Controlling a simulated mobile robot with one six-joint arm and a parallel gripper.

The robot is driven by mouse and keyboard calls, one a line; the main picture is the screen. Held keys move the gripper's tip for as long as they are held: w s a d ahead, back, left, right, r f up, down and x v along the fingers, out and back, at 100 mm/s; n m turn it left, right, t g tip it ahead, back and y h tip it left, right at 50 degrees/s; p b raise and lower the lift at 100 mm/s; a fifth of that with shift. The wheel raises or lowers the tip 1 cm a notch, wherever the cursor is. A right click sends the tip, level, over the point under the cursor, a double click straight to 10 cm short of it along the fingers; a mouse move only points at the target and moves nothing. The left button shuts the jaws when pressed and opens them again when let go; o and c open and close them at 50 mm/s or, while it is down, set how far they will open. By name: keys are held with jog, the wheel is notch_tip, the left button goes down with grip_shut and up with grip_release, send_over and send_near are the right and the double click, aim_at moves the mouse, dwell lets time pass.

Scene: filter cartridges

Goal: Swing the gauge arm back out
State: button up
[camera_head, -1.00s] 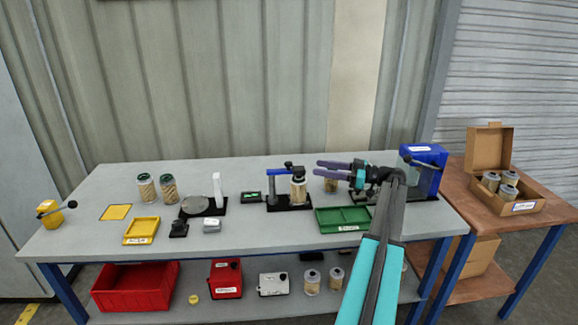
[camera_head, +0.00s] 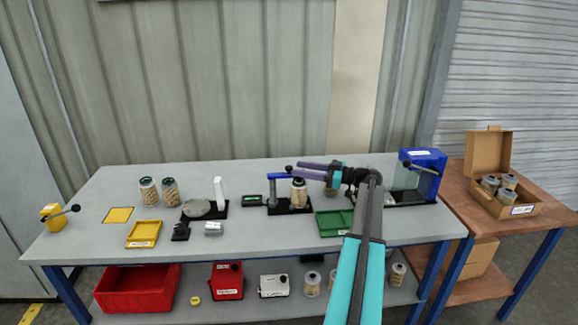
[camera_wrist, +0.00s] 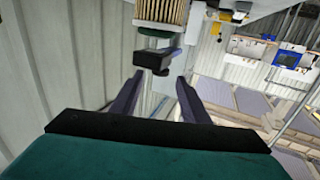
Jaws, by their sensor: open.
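The gauge (camera_head: 284,206) stands mid-table on a black base, with a blue post and a blue arm (camera_head: 279,176) that reaches right over a cartridge (camera_head: 299,195). A black knob (camera_head: 289,168) is on the arm's end. In the wrist view, the knob piece (camera_wrist: 154,60) shows just beyond my fingertips, roughly in line with the gap, and the ribbed cartridge (camera_wrist: 162,11) is at the top edge. My gripper (camera_head: 301,168) comes in from the right, open and empty, its purple fingers level with the knob. Contact cannot be told. My fingers partly hide the arm's end.
A green tray (camera_head: 333,231) lies in front of the gauge's right side. A blue press-like device (camera_head: 426,172) stands to the right behind my arm. A small box with a green display (camera_head: 251,198) is left of the gauge. Two cartridges stand further left.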

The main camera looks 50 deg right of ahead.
aim_at(289, 167)
jog(key=shift+p+x, duration=0.7)
jog(key=shift+x, duration=2)
jog(key=shift+c, duration=0.3)
grip_shut()
jog(key=shift+a, duration=0.1)
